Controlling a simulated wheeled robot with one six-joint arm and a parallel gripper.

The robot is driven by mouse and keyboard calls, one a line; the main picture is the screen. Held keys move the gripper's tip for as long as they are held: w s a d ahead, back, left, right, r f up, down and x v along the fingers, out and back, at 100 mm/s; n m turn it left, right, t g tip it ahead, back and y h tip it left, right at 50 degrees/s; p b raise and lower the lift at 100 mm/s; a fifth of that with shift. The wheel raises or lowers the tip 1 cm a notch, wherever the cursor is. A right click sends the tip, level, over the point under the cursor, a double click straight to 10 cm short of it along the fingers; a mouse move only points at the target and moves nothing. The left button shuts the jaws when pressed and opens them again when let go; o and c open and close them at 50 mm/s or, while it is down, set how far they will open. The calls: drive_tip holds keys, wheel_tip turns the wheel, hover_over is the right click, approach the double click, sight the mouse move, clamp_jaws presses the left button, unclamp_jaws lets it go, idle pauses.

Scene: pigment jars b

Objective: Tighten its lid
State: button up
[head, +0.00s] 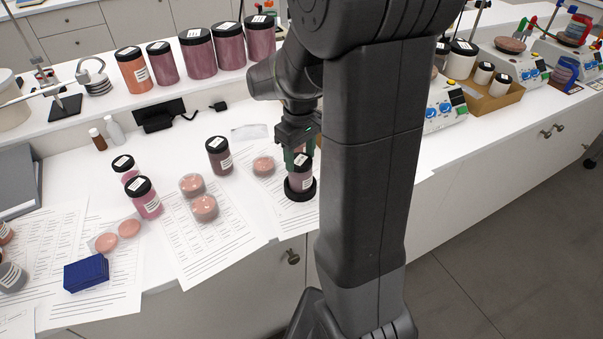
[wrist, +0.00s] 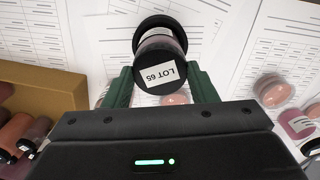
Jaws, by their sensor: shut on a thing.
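A pigment jar (head: 299,180) with dusky mauve contents stands upright in a black ring-shaped base (head: 299,194) at the right of the papers. Its black lid (wrist: 176,56) bears a white label reading "LOT 65" and sits on top of the jar; how tight it is cannot be told. My gripper (wrist: 160,79) has its green fingers on either side of the lid, shut on it from above. In the head view my gripper (head: 299,156) comes down over the jar, and my arm hides the area to its right.
Other dark-lidded jars stand nearby, one dark (head: 219,156) and one pink (head: 144,198). Clear dishes of pink powder (head: 204,208) lie on printed sheets (head: 208,247). A blue box (head: 86,272) lies at front left. Large jars (head: 197,52) line the raised shelf behind.

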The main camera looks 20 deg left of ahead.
sight(300, 160)
drive_tip(key=o, duration=1.3)
drive_tip(key=shift+o, duration=0.2)
wheel_tip(300, 160, up, 14)
drive_tip(key=shift+f, duration=0.15)
wheel_tip(300, 160, down, 14)
drive_tip(key=shift+r, duration=0.1)
drive_tip(key=shift+n, duration=1.4)
